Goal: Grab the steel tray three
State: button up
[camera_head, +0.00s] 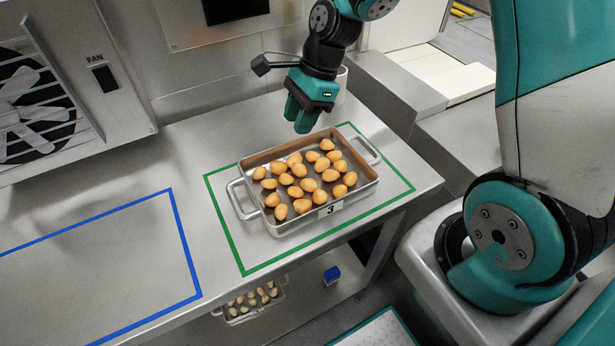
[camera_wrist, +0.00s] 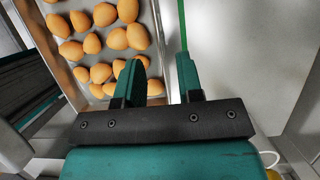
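The steel tray labelled 3 (camera_head: 297,221) stands on the steel counter inside a green outline. It holds many brown, egg-shaped pieces (camera_head: 309,185) and has a wire handle at each end. In the wrist view, the tray's wall (camera_wrist: 158,30) shows with pieces to its left. My gripper (camera_head: 299,122) is above the tray's far side, pointing down. In the wrist view its two fingers (camera_wrist: 161,65) are apart with nothing held between them. The head view does not show clearly how high above the rim the fingertips are.
A blue outline (camera_head: 180,230) marks bare counter (camera_head: 100,260) to the left. A fan unit (camera_head: 70,85) stands at the back left. Another tray (camera_head: 250,303) of pale pieces and a blue box (camera_head: 332,275) are on the shelf below. A wall is close behind the counter.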

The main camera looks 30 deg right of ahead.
aim_at(288, 142)
jog(key=x, duration=0.6)
jog(key=shift+a+f, duration=0.2)
jog(key=shift+a, duration=0.05)
jog(key=shift+c, duration=0.5)
grip_shut()
